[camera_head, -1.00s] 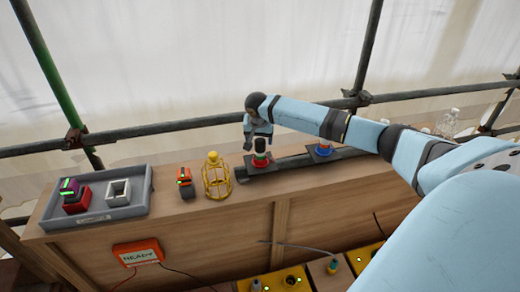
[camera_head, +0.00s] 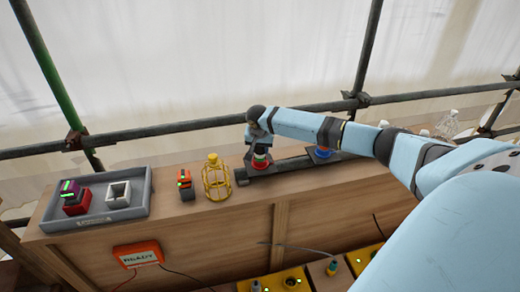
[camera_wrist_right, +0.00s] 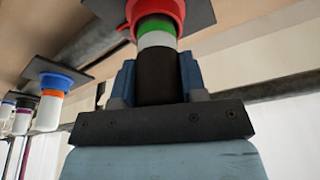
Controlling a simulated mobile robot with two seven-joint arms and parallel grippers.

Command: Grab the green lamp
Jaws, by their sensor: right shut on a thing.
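The green lamp (camera_wrist_right: 157,76) is a dark cylinder with a green band and a pale band. It stands in a red ring seat on a dark square plate, seen inverted in the right wrist view. My right gripper (camera_wrist_right: 157,88) is shut on its dark body, one blue-grey finger on each side. In the head view, the right gripper (camera_head: 259,142) comes down over the lamp (camera_head: 260,158) and hides its upper part. The lamp is still in its red seat. My left gripper is not in view.
A second lamp in a blue seat (camera_head: 322,153) stands to the right. A yellow wire cage (camera_head: 216,180) stands close on the left, then an orange device (camera_head: 185,184) and a grey tray (camera_head: 135,205). A scaffold rail (camera_head: 200,123) runs behind the bench.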

